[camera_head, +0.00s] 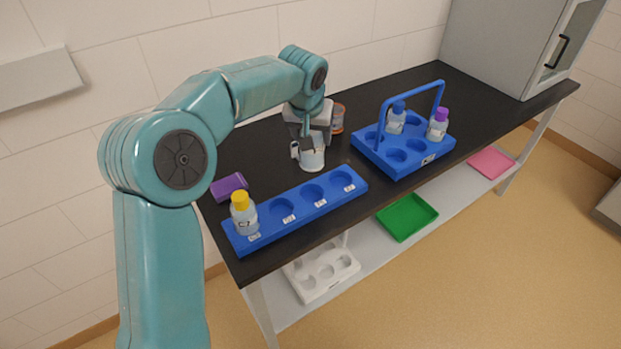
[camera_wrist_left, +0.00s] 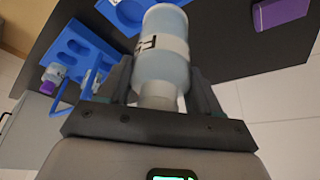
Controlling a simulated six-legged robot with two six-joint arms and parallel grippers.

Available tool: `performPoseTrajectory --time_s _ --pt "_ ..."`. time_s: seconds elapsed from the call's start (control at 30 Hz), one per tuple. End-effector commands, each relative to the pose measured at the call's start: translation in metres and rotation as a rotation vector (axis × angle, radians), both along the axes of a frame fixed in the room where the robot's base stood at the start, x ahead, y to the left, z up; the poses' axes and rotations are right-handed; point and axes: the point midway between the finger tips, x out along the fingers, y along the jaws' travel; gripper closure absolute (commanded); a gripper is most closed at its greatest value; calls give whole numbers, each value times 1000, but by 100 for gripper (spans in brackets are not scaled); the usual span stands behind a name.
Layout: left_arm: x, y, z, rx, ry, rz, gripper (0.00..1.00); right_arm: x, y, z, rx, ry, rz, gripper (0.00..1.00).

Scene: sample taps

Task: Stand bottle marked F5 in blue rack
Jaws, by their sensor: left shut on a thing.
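My left gripper (camera_head: 309,140) is shut on a pale, clear bottle (camera_head: 312,159) at the table's back middle, behind the long blue rack (camera_head: 263,219). The left wrist view shows the bottle (camera_wrist_left: 163,65) upside down in the picture, its neck between the fingers (camera_wrist_left: 160,95). Its label has dark marks that I cannot read fully. I cannot tell whether its base touches the table. The long blue rack has a row of labelled round holes. A yellow-capped bottle (camera_head: 243,216) stands in its left end hole; the other holes look empty. My right gripper is not in view.
An orange-brown jar (camera_head: 338,115) stands behind my gripper. A purple box (camera_head: 228,185) lies left. Green (camera_head: 407,217) and pink (camera_head: 491,162) trays sit on the lower shelf.

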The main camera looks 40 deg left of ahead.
Motion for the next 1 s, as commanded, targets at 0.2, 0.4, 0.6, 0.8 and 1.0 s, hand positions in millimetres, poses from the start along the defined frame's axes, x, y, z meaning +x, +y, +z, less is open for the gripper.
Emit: performPoseTrajectory --time_s 0.2,0.4,0.6,0.8,1.0 --pt "0 0 -60 0 3 -1 96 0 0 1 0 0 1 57" --pt "1 1 -85 2 0 -1 96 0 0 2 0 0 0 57" --pt "1 2 -115 0 3 -1 96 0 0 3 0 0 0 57" --pt "2 3 -128 0 -2 -1 96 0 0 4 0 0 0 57" --pt "2 3 -129 0 -2 0 96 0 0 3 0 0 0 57"
